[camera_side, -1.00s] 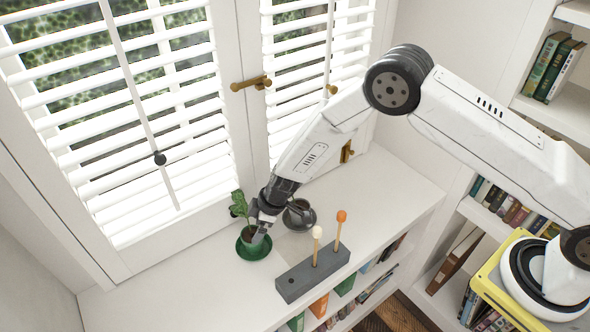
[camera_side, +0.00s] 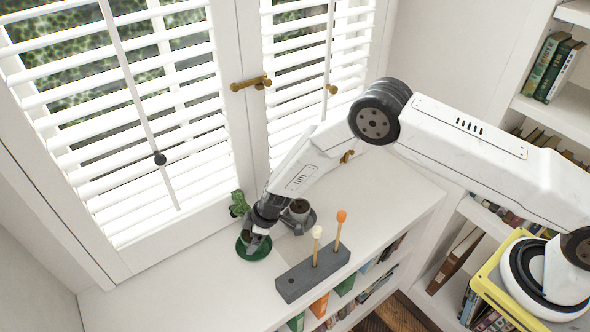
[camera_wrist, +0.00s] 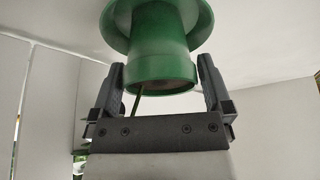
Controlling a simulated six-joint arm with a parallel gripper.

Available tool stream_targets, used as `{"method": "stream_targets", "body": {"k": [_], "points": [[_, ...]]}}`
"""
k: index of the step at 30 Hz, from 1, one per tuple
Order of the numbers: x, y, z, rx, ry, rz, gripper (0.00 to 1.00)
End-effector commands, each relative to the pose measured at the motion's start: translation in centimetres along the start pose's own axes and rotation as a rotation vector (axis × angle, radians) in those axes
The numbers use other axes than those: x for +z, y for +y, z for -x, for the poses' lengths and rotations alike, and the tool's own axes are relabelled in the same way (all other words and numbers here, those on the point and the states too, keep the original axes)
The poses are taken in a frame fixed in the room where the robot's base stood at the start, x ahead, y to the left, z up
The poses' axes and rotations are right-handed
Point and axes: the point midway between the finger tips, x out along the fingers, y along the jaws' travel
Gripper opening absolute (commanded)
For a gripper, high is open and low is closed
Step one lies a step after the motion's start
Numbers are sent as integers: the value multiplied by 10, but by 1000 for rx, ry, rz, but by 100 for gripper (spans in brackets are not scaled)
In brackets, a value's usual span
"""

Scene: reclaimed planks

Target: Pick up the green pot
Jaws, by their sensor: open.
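The green pot (camera_wrist: 150,62) fills the top middle of the wrist view, upside down there, with its green saucer (camera_wrist: 119,28) above it. A thin green stem (camera_wrist: 137,104) shows at the pot's mouth. My gripper (camera_wrist: 158,75) is open, with one finger on each side of the pot's rim. I cannot tell whether either finger touches it. In the side view my gripper (camera_side: 257,238) covers most of the pot. The saucer (camera_side: 264,254) shows on the white shelf top around it, and green leaves (camera_side: 239,204) stick out behind the gripper.
A grey pot (camera_side: 300,208) on a grey saucer stands close to the right of my gripper. A grey block (camera_side: 300,280) holds two sticks with white and orange tips. White shutters (camera_side: 140,120) rise behind. The shelf top is clear at the left and far right.

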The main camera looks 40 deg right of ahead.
Motion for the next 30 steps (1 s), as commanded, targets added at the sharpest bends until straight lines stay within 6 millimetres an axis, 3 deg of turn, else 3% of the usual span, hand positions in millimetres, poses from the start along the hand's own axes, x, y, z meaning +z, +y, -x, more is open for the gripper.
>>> {"method": "stream_targets", "body": {"k": [11, 18, 20, 30], "points": [[0, 0, 0, 0, 0, 0, 100], [0, 0, 0, 0, 0, 0, 24], [0, 0, 0, 0, 0, 0, 6], [-2, 1, 3, 1, 2, 0, 6]]}}
